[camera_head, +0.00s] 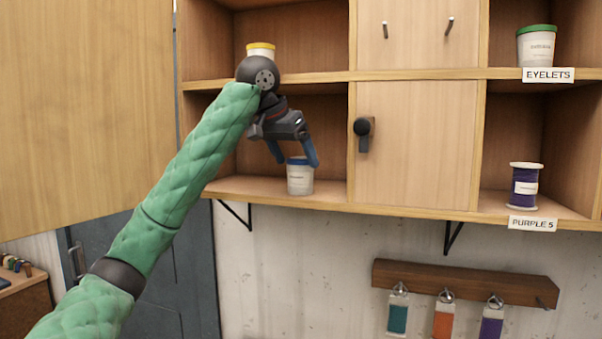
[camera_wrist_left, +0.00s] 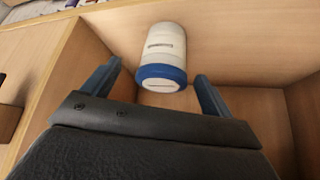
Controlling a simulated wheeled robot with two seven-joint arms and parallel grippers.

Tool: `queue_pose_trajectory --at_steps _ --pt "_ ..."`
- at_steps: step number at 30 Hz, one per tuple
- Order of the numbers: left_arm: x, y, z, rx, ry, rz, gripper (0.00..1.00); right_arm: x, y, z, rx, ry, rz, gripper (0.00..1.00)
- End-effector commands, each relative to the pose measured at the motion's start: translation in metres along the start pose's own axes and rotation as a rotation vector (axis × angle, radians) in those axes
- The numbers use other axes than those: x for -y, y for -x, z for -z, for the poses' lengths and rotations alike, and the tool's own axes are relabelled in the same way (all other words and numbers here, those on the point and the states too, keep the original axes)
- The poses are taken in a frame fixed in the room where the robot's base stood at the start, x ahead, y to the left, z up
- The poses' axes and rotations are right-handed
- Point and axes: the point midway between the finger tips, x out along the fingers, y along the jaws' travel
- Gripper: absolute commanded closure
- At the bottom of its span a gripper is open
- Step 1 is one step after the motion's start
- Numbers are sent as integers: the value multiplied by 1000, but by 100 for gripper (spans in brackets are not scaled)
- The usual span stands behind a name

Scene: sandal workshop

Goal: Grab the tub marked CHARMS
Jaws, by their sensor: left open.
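A white tub with a blue lid (camera_head: 300,178) stands upright on the lower left shelf; its label is too small to read. It also shows between the fingers in the left wrist view (camera_wrist_left: 163,55). My left gripper (camera_head: 295,160) is open, its blue fingers at the tub's lid, one finger partly in front of it. In the left wrist view the left gripper (camera_wrist_left: 158,82) has its fingertips apart on either side of the lid, with gaps to both. A white tub with a yellow lid (camera_head: 261,50) stands on the shelf above, partly hidden by my wrist. My right gripper is not in view.
The wooden shelf unit (camera_head: 410,208) has a closed door with a dark handle (camera_head: 363,133) right of the tub. A green-lidded tub (camera_head: 537,46) and a purple spool (camera_head: 524,187) stand farther right. A hook rail (camera_head: 465,283) hangs below. A large wooden panel (camera_head: 85,110) is at left.

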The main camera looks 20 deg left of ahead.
Motion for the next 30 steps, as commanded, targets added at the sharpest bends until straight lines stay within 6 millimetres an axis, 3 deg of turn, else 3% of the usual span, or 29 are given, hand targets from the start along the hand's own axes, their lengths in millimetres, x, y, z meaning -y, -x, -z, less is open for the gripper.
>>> queue_pose_trajectory --at_steps 7,18,30 --pt "1 -9 2 1 1 -2 14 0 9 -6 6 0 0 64" --pt "6 -41 3 2 1 -2 14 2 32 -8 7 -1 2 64" --pt "6 -55 2 -1 1 0 14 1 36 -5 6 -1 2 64"
